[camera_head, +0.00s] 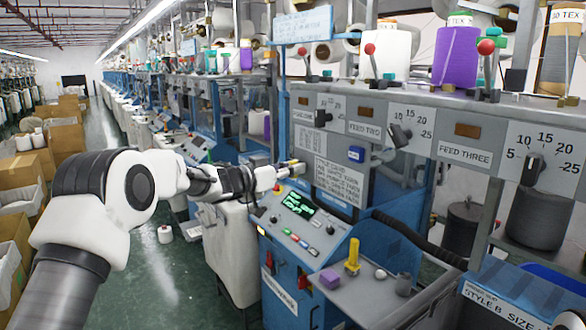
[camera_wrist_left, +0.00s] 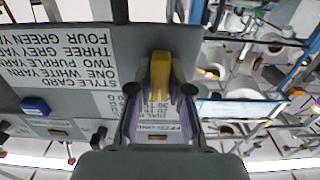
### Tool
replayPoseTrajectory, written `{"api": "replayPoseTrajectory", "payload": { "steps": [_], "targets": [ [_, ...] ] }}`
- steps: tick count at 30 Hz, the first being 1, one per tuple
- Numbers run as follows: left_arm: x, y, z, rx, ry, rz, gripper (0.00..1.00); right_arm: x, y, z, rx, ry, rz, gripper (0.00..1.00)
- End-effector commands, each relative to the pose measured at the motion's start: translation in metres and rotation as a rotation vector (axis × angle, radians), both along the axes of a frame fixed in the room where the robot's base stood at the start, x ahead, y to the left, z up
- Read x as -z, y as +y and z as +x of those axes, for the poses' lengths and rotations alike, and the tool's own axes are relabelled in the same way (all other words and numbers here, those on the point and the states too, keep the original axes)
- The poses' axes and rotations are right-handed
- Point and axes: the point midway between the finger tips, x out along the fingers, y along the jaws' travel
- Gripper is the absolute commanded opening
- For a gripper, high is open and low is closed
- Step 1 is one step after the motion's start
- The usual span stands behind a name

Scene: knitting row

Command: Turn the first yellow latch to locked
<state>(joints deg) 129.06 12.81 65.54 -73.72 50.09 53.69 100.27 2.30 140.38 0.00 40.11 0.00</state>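The yellow latch (camera_wrist_left: 160,75) shows in the left wrist view as an upright yellow bar on the grey panel, beside the style card (camera_wrist_left: 70,65). My left gripper (camera_wrist_left: 159,92) has one finger on each side of it, with visible gaps, so it looks open around the latch and not closed on it. In the head view my left gripper (camera_head: 292,169) reaches the panel at the upper left of the style card (camera_head: 338,180). The latch cannot be made out clearly there, behind the gripper. My right gripper is not in view.
Below the gripper is a blue console (camera_head: 300,240) with a green-lit screen (camera_head: 297,204). A shelf to its right holds a yellow peg-like piece (camera_head: 352,255) and a purple block (camera_head: 330,278). Feed dials (camera_head: 400,135) and yarn cones (camera_head: 457,55) stand at the right.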

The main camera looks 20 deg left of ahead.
Motion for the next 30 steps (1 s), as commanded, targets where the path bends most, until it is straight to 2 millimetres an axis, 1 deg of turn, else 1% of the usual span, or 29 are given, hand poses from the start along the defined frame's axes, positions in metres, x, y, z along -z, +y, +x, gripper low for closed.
{"api": "replayPoseTrajectory", "payload": {
  "steps": [8, 14, 20, 30],
  "targets": [
    [0.002, 0.0, 0.0, -0.001, -0.001, 0.007, 0.0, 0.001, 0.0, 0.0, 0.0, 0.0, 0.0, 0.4],
    [0.003, -0.001, 0.0, -0.001, -0.031, 0.046, 0.0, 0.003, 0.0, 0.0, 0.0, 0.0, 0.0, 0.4],
    [0.004, -0.001, -0.001, 0.0, -0.1, 0.134, 0.0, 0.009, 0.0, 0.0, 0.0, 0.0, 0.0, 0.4],
    [0.006, -0.002, -0.001, 0.0, -0.285, 0.373, 0.0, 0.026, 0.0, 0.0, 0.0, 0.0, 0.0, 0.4]
  ]
}}
